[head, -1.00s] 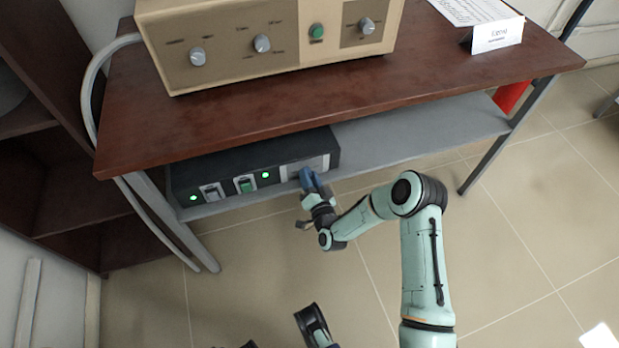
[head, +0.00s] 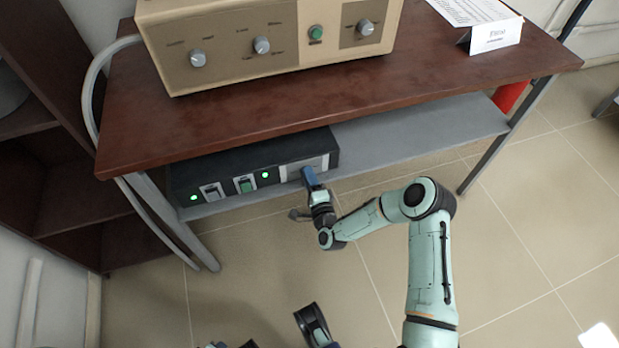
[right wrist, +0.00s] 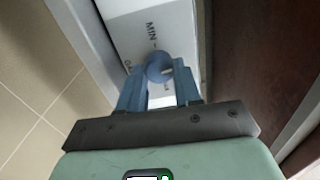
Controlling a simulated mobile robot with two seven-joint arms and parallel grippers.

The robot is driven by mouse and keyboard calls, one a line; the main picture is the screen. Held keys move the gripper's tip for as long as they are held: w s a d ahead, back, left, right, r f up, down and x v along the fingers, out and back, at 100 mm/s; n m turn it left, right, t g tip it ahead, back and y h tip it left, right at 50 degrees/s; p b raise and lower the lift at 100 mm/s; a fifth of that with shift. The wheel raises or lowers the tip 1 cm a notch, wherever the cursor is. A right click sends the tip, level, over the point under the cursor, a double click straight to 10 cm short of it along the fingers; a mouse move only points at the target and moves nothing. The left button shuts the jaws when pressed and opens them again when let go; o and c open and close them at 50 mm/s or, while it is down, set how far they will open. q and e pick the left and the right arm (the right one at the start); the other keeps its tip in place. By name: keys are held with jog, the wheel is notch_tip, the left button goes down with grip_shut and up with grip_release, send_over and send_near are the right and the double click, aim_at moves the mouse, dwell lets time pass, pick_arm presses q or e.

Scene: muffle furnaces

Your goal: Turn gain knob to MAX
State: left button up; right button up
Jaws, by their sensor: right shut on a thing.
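The gain knob (right wrist: 160,67) is a small round blue-grey knob on a pale panel (right wrist: 140,30) printed with "MIN" in the right wrist view. The panel (head: 290,173) is at the right end of a black control box (head: 222,168) on the lower shelf. My right gripper (head: 308,175) reaches up to this panel, and its blue fingers (right wrist: 160,88) are shut on the knob, one on each side. In the head view the gripper hides the knob. The MAX mark cannot be made out, nor can the knob's exact setting.
The box also has two switches and two lit green lamps (head: 265,175). The brown tabletop (head: 250,115) overhangs the shelf and carries a beige furnace unit (head: 270,50) with its own knobs. The grey shelf (head: 420,128) is bare right of the box.

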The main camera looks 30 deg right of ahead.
pick_arm(q)
jog(key=shift+s+a+f+g+b, duration=0.2)
jog(key=shift+s+f+g+b, duration=0.4)
jog(key=shift+s+f, duration=0.75)
pick_arm(e)
jog(key=shift+a+f+m, duration=0.1)
jog(key=shift+m, duration=4.8)
jog(key=shift+a+f+m, duration=0.1)
jog(key=shift+m, duration=4.8)
jog(key=shift+r, duration=0.1)
jog(key=o, duration=1)
jog(key=shift+o, duration=0.2)
pick_arm(q)
jog(key=shift+t, duration=0.6)
jog(key=shift+w+d+r+p, duration=0.2)
jog(key=shift+w+r+p, duration=0.15)
jog(key=shift+r, duration=0.35)
jog(key=shift+w+d+r+p, duration=0.15)
jog(key=shift+w+r+p, duration=0.25)
jog(key=shift+r, duration=0.25)
jog(key=shift+w+d+r+p, duration=0.2)
jog(key=shift+w+r+p, duration=0.15)
jog(key=shift+r, duration=0.35)
pick_arm(e)
jog(key=v, duration=1.3)
jog(key=shift+s, duration=0.2)
